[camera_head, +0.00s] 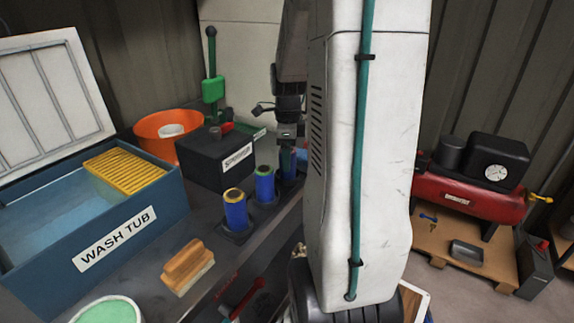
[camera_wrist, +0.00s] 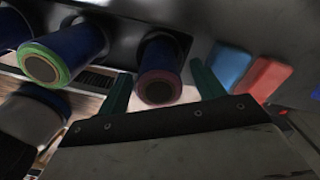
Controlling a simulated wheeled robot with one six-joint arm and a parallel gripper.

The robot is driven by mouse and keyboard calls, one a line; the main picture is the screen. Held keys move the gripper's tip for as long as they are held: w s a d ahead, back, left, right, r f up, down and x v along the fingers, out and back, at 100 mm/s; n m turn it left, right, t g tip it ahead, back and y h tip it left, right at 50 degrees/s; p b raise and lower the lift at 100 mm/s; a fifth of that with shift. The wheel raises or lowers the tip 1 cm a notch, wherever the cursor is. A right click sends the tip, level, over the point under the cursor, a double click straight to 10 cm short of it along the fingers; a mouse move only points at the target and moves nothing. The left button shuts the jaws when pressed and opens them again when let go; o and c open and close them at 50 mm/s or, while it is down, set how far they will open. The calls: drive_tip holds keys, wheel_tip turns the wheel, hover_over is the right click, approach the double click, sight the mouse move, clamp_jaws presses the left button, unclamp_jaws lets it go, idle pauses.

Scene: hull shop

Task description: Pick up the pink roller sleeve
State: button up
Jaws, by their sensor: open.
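The pink roller sleeve (camera_wrist: 163,58) is dark blue with a dull pink rim at its end, and stands last in a row of sleeves. In the wrist view it lies between the two green fingers of my open gripper (camera_wrist: 160,75), with a gap to the left finger. I cannot tell whether either finger touches it. In the head view my gripper (camera_head: 290,140) is over the far end of the row and hides most of that sleeve. The green-rimmed sleeve (camera_head: 264,184) and yellow-rimmed sleeve (camera_head: 235,210) stand nearer.
A black box (camera_head: 215,160) stands left of the row, with an orange bucket (camera_head: 150,149) behind it. The blue wash tub (camera_head: 150,220) and a wooden brush (camera_head: 187,265) are left. Blue (camera_wrist: 230,65) and red-orange (camera_wrist: 267,76) pieces lie right of my gripper.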

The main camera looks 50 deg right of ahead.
sight(291, 175)
drive_tip(key=shift+a+f, duration=0.1)
drive_tip(key=shift+f, duration=1.35)
drive_tip(key=c, duration=1.1)
drive_tip(key=shift+o, duration=0.2)
drive_tip(key=shift+r, duration=0.15)
